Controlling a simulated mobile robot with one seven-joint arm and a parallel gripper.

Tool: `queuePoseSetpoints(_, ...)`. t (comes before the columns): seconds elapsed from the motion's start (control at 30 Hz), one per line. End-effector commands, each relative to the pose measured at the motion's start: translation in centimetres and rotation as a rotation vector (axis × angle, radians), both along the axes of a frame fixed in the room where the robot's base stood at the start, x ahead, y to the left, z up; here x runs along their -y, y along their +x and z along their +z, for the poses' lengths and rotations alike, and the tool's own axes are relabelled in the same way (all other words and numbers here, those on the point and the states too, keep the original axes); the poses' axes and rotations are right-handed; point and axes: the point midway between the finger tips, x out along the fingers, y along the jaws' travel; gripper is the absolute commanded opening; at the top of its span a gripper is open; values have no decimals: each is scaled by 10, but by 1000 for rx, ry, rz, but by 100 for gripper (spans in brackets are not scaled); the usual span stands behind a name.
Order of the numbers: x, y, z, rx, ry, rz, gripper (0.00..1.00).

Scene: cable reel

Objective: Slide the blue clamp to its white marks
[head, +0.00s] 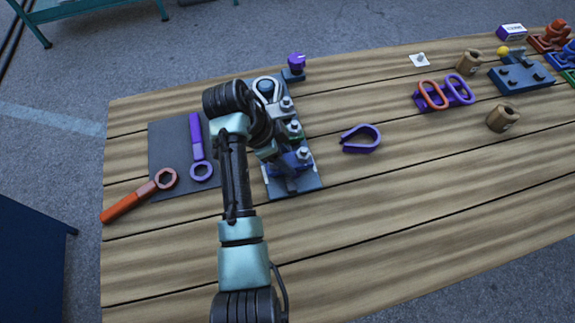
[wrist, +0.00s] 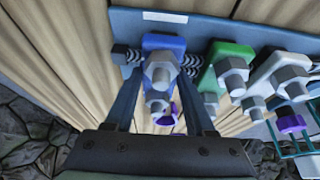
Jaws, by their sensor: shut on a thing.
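The blue clamp (wrist: 160,43) has a grey hex nut on top and sits around a dark threaded rod on the blue-grey base plate (wrist: 225,28). It also shows in the head view (head: 303,155), partly hidden by my arm. My gripper (wrist: 160,90) is shut on the blue clamp, one finger on each side. In the head view my gripper (head: 287,176) is at the near end of the fixture. A white rectangular mark (wrist: 165,17) lies on the plate beside the blue clamp. I cannot tell whether the clamp lines up with it.
A green clamp (wrist: 230,60) and a pale grey clamp (wrist: 275,70) stand right of the blue one. A purple wrench (head: 196,140) and an orange wrench (head: 140,195) lie left. A purple loop (head: 361,139) lies right. The near table is clear.

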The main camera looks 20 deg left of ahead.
Motion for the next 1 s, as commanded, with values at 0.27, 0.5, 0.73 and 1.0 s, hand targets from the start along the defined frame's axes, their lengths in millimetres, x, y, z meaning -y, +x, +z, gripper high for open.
queuePoseSetpoints(0.27, -4, 5, 2, 14, 8, 5, 0)
queuePoseSetpoints(0.5, -3, 4, 2, 13, 8, 5, 85)
queuePoseSetpoints(0.73, -3, 4, 1, 10, 6, 4, 85)
queuePoseSetpoints(1.0, -6, 2, 11, 11, 6, 4, 85)
